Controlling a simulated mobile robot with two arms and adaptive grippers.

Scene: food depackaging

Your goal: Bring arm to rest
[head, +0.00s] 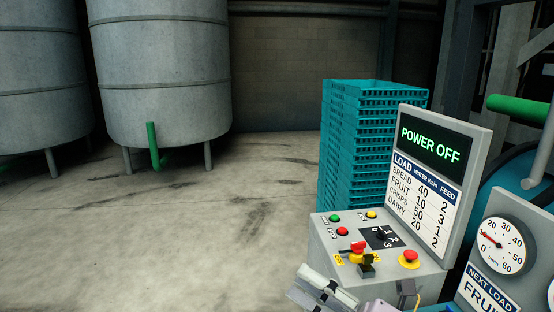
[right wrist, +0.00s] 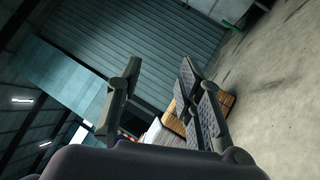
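My right gripper (head: 312,284) shows in part at the bottom edge of the head view, in front of the control box and to its lower left. In the right wrist view its two dark fingers (right wrist: 160,78) stand well apart, with nothing between them. The gripper is open and empty, and the fingers point out into the hall. My left gripper is in neither view.
A control box (head: 318,240) with buttons and a red-and-yellow switch stands close by. Its screen (head: 430,143) reads POWER OFF. Teal crates (head: 360,140) are stacked behind it. A dial (head: 500,245) is at right. Grey tanks (head: 160,70) stand back left; the floor between is clear.

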